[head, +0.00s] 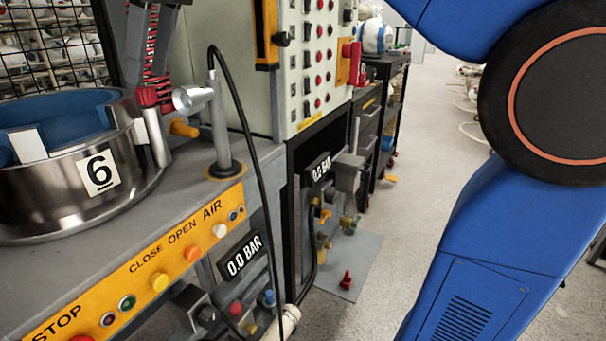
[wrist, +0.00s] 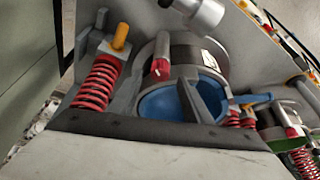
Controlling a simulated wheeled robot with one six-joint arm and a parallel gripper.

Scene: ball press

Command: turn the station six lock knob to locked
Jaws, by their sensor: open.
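Station six is a round steel mould with a blue lining (head: 65,118) and a black "6" label (head: 98,174), at the left in the head view. A red-capped knob (head: 147,96) stands on a grey post at its rim. A yellow-orange handle (head: 184,128) sticks out just behind. In the wrist view the blue cup (wrist: 160,105), the red-capped knob (wrist: 160,69) and the yellow handle (wrist: 120,37) show again from above. I cannot tell for certain which is the lock knob, or its setting. My gripper's fingers show in neither view.
A silver nozzle (head: 193,98) on a post with a black hose stands right of the mould. A yellow button panel (head: 160,262) runs along the bench front. Red springs (wrist: 98,80) flank the cup. My blue arm fills the right; open floor (head: 425,130) lies between.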

